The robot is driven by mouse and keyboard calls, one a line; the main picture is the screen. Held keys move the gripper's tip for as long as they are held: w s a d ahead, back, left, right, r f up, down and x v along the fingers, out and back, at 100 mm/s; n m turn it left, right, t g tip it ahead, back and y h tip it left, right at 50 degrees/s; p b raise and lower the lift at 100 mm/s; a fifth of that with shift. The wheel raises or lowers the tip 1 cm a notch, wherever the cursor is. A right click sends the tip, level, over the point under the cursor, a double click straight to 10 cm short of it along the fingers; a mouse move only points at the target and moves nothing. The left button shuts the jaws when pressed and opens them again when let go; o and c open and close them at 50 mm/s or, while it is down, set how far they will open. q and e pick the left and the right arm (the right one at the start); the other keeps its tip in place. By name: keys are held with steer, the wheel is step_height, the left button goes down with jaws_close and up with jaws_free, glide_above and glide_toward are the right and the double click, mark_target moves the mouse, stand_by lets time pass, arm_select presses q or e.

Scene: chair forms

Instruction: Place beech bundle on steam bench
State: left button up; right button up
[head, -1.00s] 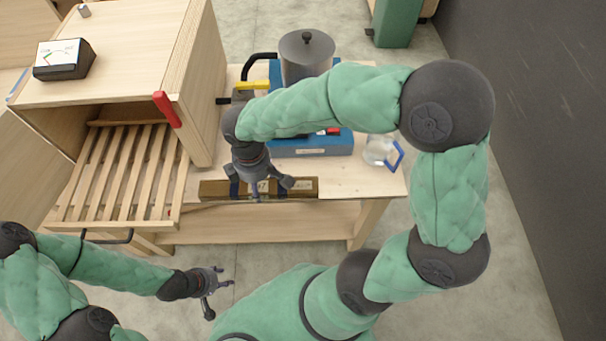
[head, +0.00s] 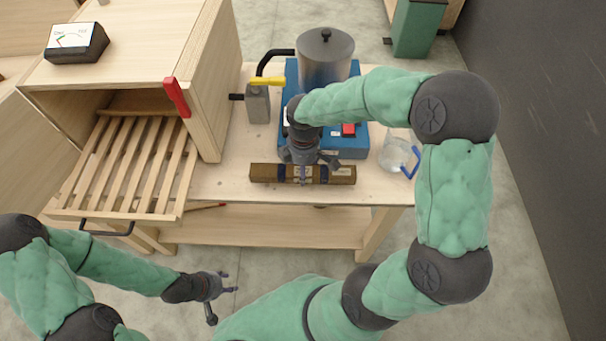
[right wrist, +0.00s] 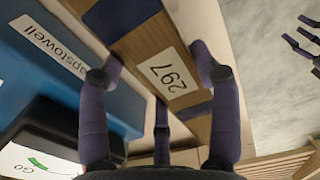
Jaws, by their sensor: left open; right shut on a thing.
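The beech bundle (head: 265,173) is a long brown block of strips with dark blue bands, lying crosswise at the front of the light wooden steam bench (head: 222,186). My right gripper (head: 303,172) comes down on its middle and is shut on it. In the right wrist view the bundle (right wrist: 143,50) shows between the fingers, with a white label reading 297. I cannot tell whether the bundle touches the bench top or hangs just above it. My left gripper (head: 226,299) is open and empty, low in front of the bench.
A wooden box (head: 213,80) with a red handle (head: 177,97) and a pulled-out slatted rack (head: 130,165) stands left. Behind the bundle are a blue unit with a metal pot (head: 325,60) and a yellow-handled valve (head: 258,100). A glass jug (head: 397,153) stands right.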

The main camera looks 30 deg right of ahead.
steer(key=shift+f+b, duration=0.4)
steer(key=shift+f, duration=1.1)
steer(key=shift+f, duration=0.15)
steer(key=o, duration=1.4)
steer(key=shift+o, duration=0.2)
step_height(320, 180, up, 12)
steer(key=p, duration=0.4)
